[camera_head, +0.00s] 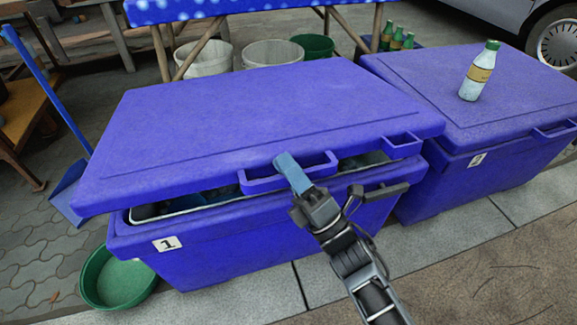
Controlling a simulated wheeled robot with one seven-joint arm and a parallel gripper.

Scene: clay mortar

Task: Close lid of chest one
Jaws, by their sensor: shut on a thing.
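Chest one is a large blue box (200,262) with a white label (167,243) marked 1 on its front. Its blue lid (250,115) lies over the top but is slightly raised at the front. A dark gap with some contents shows between lid and box, widest toward the left. My gripper (288,168) is shut on the lid's front handle (262,184). The gripper's fingers hide part of that handle.
A second blue chest (490,165) stands close on the right with its lid shut and a bottle (478,72) on top. A green basin (119,282) lies at the front left. A blue dustpan (67,192) stands left. Buckets (272,53) stand behind. Pavement in front is clear.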

